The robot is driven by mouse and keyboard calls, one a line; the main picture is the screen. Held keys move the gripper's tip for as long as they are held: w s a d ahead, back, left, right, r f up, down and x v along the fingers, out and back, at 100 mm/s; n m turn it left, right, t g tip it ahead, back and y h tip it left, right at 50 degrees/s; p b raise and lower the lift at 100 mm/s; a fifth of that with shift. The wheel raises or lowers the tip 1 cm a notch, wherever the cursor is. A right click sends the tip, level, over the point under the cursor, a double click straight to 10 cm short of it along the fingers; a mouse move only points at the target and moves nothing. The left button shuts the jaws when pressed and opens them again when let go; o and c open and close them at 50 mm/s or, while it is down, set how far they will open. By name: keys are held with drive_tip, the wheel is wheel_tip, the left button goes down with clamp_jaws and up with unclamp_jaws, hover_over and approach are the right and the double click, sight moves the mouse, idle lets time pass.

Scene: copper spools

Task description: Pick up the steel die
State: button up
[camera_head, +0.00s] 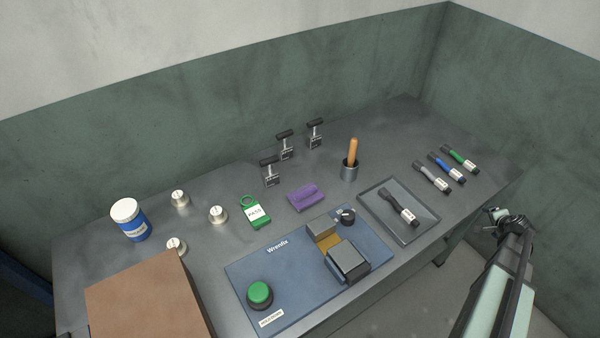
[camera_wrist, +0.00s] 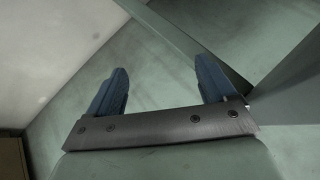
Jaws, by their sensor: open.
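No piece is clearly marked as the steel die, so I cannot tell which it is. Three short round steel pieces with pale labels stand at the left of the bench: a back one (camera_head: 180,198), a middle one (camera_head: 218,214) and a front one (camera_head: 176,246) close to the brown box. A grey metal block (camera_head: 348,259) sits in the fixture on the blue Wrendix board (camera_head: 300,296). My gripper (camera_head: 497,214) is off the bench's right side, far from these pieces. In the wrist view my gripper (camera_wrist: 160,70) is open, with nothing between its blue fingers.
A brown box (camera_head: 145,295) covers the front left corner. A blue-white jar (camera_head: 131,222), green tag (camera_head: 255,213), purple block (camera_head: 306,197), T-handled tools (camera_head: 285,145) and wooden-handled cup (camera_head: 350,170) stand around. A tray (camera_head: 375,216) holds one dark cylinder; three others lie right.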

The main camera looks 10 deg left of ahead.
drive_tip(key=w+d+r+m+t+h, duration=0.2)
drive_tip(key=w+d+r+m, duration=0.1)
drive_tip(key=d+r, duration=0.75)
drive_tip(key=w+a+r+t, duration=0.1)
drive_tip(key=w+a+r, duration=0.2)
drive_tip(key=w+r, duration=0.3)
drive_tip(key=w+a+r+g+y, duration=0.1)
drive_tip(key=w+a+r+y, duration=0.15)
drive_tip(key=a, duration=0.95)
drive_tip(key=w+a+r+y, duration=0.1)
drive_tip(key=w+a+r, duration=0.2)
drive_tip(key=a, duration=1)
drive_tip(key=w+a+r+g+y, duration=0.1)
drive_tip(key=w+a+r+y, duration=0.15)
drive_tip(key=a, duration=0.95)
drive_tip(key=a+r+g+y, duration=0.1)
drive_tip(key=a+r, duration=0.2)
drive_tip(key=a, duration=1.3)
wheel_tip(320, 180, up, 3)
drive_tip(key=m+g+h, duration=0.3)
drive_tip(key=g+h, duration=0.1)
drive_tip(key=g, duration=0.4)
hover_over(271, 173)
drive_tip(key=w, duration=0.1)
drive_tip(key=shift+a+f, duration=0.15)
drive_tip(key=shift+f, duration=0.05)
drive_tip(key=shift+s, duration=0.25)
drive_tip(key=shift+s+f, duration=0.1)
drive_tip(key=shift+f, duration=6.8)
